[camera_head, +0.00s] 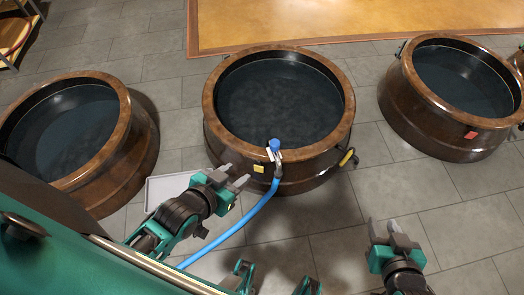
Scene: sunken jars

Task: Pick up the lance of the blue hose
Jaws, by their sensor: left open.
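The blue hose (235,229) runs up from the lower left to the front rim of the middle jar (222,133). Its lance (278,157), a short metallic piece with a blue knob at the top, rests at that rim. My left gripper (236,176) is open and empty, to the left of the lance and slightly lower in the picture, apart from it. My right gripper (384,227) is at the lower right over the floor, with a gap between its fingers and nothing in them. The part of the hose at the lower left is hidden behind my own body.
A brown jar (122,135) of dark liquid stands at the left, another (420,115) at the right with a red tag. The middle jar has a yellow tag (258,169) and a yellow-black handle (348,157). A pale tray (160,188) lies behind my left arm. Front floor is open.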

